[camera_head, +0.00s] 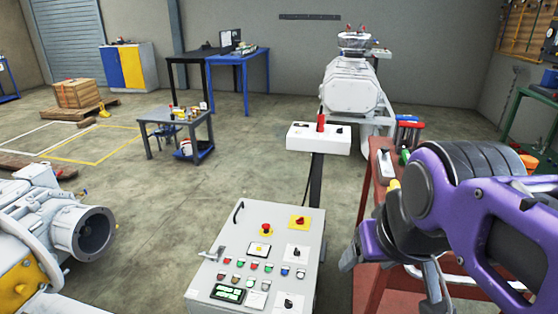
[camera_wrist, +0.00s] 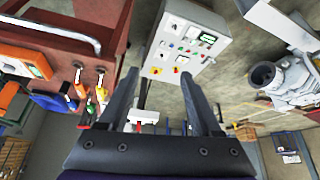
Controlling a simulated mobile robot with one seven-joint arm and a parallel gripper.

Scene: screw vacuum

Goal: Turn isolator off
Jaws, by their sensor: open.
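A grey control cabinet (camera_head: 245,262) stands front centre in the head view. Which way the knob points is too small to tell. The cabinet appears turned round in the wrist view (camera_wrist: 205,72), beyond my fingertips. My gripper (camera_wrist: 158,76) is open with nothing between its fingers. In the head view my gripper (camera_head: 393,272) is right of the cabinet, apart from it.
A red workbench (camera_head: 372,215) with screwdrivers is close beside my arm. A white box (camera_head: 305,142) with a red part stands on a post behind the cabinet. A grey pump (camera_head: 25,225) is at left. Floor between pump and cabinet is clear.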

